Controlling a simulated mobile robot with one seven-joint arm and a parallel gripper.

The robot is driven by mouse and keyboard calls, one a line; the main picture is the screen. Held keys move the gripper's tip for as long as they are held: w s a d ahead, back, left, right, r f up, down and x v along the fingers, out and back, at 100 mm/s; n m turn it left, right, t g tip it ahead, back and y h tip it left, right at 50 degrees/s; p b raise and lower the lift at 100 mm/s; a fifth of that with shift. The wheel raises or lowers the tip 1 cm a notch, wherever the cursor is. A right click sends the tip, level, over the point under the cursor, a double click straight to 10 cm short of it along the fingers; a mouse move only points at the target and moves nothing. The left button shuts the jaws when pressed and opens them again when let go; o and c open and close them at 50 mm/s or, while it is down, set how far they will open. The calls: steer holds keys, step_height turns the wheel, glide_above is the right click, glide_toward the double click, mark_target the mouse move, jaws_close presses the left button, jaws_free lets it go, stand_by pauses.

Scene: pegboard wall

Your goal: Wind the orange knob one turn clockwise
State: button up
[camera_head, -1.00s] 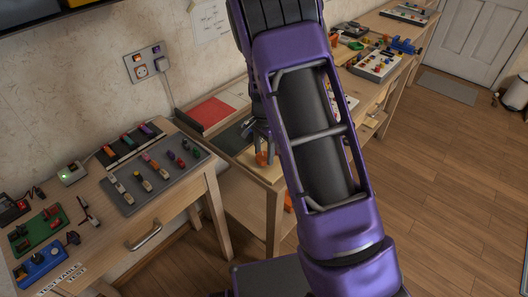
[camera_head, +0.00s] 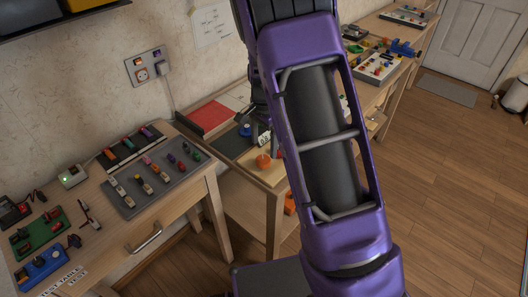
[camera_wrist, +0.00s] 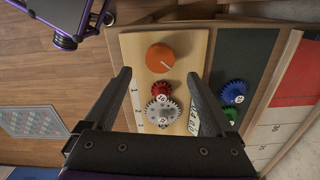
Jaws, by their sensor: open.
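The orange knob (camera_head: 263,161) sits on a pale wooden board (camera_head: 276,174) on the middle bench. In the wrist view the round knob (camera_wrist: 160,57) has a pointer mark on its top, and nothing is touching it. A red gear (camera_wrist: 162,89) and a grey gear (camera_wrist: 162,112) are on the same board, below the knob in the picture. My gripper (camera_wrist: 159,74) is open and empty. Its two fingers are wide apart over the board, on either side of the knob and red gear in the picture. In the head view my arm hides most of the gripper.
A dark panel beside the board holds a blue gear (camera_wrist: 233,92) and a green gear (camera_wrist: 231,113). A red panel (camera_head: 210,115) lies farther back. A test table (camera_head: 160,218) with switches and connectors stands at the left. The floor (camera_head: 440,190) at right is clear.

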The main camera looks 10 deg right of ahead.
mark_target(265, 159)
step_height(265, 159, up, 12)
steer(key=p, duration=0.1)
steer(key=shift+d, duration=0.1)
stand_by(0.4)
